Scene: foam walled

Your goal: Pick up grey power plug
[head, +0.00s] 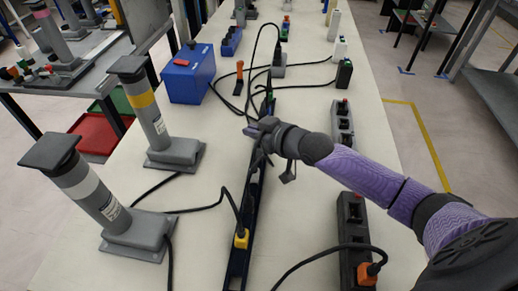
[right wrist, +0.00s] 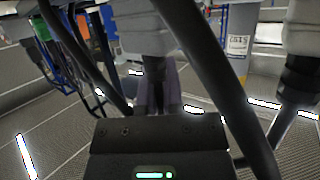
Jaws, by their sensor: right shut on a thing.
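My right gripper (head: 258,131) reaches in from the right over the long black power strip (head: 240,262) on the table. In the right wrist view its fingers (right wrist: 157,92) are closed around the lower end of a pale grey block (right wrist: 140,32), which looks like the grey power plug. In the head view the plug is mostly hidden by the gripper, and I cannot tell whether it is still seated in the strip. My left gripper is not in view.
A yellow plug (head: 241,239) sits in the near part of the strip. An orange plug (head: 368,272) sits in another strip (head: 352,210) at right. Two grey posts (head: 150,118) (head: 95,190) and a blue box (head: 188,75) stand left. Black cables cross the table.

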